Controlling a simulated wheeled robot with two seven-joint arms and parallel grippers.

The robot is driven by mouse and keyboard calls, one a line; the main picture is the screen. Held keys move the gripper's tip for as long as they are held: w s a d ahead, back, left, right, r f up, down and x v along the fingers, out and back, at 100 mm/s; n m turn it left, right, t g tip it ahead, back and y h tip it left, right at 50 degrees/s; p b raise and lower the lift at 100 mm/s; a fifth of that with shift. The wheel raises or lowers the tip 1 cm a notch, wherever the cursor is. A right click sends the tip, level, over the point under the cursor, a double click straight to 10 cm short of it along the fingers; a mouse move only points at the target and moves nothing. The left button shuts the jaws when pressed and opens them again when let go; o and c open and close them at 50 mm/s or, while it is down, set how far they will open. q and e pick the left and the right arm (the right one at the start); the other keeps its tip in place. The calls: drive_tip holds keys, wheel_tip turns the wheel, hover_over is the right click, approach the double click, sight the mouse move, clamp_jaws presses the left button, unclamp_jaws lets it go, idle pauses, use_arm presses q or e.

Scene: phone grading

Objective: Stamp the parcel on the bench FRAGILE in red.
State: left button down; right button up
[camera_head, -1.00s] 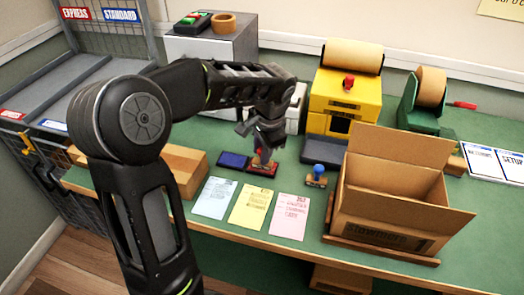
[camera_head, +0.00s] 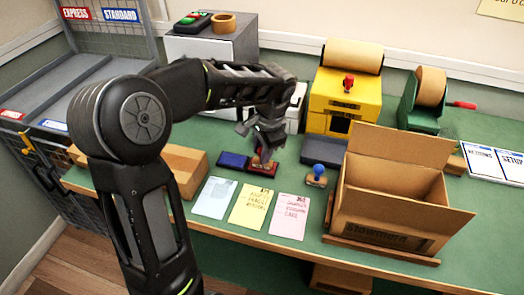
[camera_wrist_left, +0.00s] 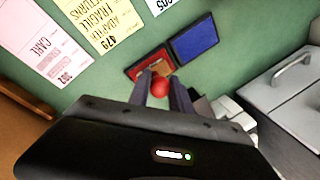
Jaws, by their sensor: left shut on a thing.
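My left gripper (camera_head: 263,142) is shut on the red-knobbed stamp (camera_wrist_left: 160,88). It holds the stamp at the red ink pad (camera_head: 258,167), which also shows in the left wrist view (camera_wrist_left: 138,70). I cannot tell whether the stamp touches the pad. The blue ink pad (camera_head: 233,160) lies just left of the red one. A blue-knobbed stamp (camera_head: 317,174) stands to the right. A closed brown parcel (camera_head: 188,170) lies on the bench at the left, partly hidden behind my arm. My right gripper is not in view.
An open carton (camera_head: 385,212) stands on a wooden board at the right. Blue-white, yellow (camera_head: 251,207) and pink (camera_head: 289,216) sheets lie along the front edge. A yellow machine (camera_head: 343,100) and a green tape dispenser (camera_head: 420,105) stand behind. A dark flat pad (camera_head: 322,151) lies between.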

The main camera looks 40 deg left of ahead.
use_arm(q)
drive_tip(key=shift+f, duration=0.1)
drive_tip(key=shift+w+a+p+v, duration=0.1)
drive_tip(key=shift+a+p+v, duration=0.15)
drive_tip(key=shift+p+v, duration=0.8)
drive_tip(key=shift+w+a+p+v, duration=0.15)
drive_tip(key=shift+a+p+v, duration=0.1)
drive_tip(key=shift+p+v, duration=0.8)
drive_tip(key=shift+w+a+p+v, duration=0.1)
drive_tip(key=shift+a+p+v, duration=0.15)
drive_tip(key=shift+p+v, duration=0.8)
drive_tip(key=shift+d+r+b, duration=0.1)
drive_tip(key=shift+r+b, duration=0.3)
drive_tip(key=shift+r, duration=0.1)
